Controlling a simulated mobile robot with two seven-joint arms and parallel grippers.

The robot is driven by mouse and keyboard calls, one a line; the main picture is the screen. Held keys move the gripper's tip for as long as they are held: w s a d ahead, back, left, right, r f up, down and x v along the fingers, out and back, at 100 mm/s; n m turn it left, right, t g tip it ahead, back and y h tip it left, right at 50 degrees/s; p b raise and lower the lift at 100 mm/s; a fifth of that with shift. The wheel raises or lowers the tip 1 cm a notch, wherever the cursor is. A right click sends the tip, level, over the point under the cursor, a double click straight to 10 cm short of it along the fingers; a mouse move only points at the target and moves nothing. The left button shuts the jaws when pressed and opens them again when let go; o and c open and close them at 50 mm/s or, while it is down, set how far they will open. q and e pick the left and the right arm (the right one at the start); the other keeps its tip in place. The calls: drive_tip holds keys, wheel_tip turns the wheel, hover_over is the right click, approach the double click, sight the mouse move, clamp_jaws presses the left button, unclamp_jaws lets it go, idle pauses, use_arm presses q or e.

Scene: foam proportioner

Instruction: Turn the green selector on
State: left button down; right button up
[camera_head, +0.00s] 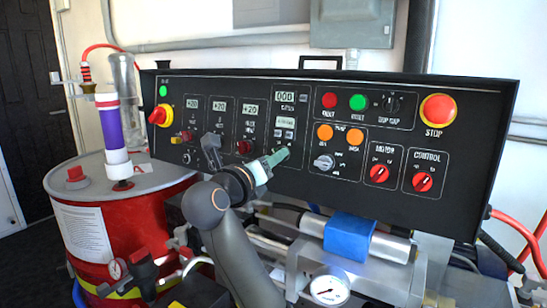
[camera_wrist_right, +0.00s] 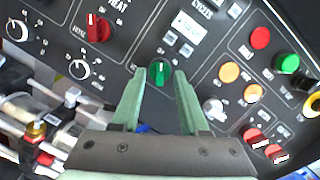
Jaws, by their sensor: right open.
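The green selector (camera_wrist_right: 159,71) is a small round knob with a white pointer line on the black control panel, below the cycles display. In the right wrist view it sits between and just beyond the tips of my right gripper (camera_wrist_right: 159,80). The green fingers are apart, one on each side of it; I cannot tell whether they touch it. In the head view my right gripper (camera_head: 277,157) reaches up to the panel's lower middle, and the fingers largely hide the selector. My left gripper is not in view.
The black panel (camera_head: 455,100) also carries a red STOP button (camera_head: 438,110), orange buttons (camera_head: 325,132) and red MOTOR (camera_head: 379,174) and CONTROL (camera_head: 422,182) selectors. Below are a blue-wrapped cylinder (camera_head: 349,236) and a gauge (camera_head: 328,289). A red drum (camera_head: 150,215) stands left.

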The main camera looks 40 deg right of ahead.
drive_tip(key=shift+w+d, duration=0.25)
drive_tip(key=shift+d, duration=0.35)
clamp_jaws()
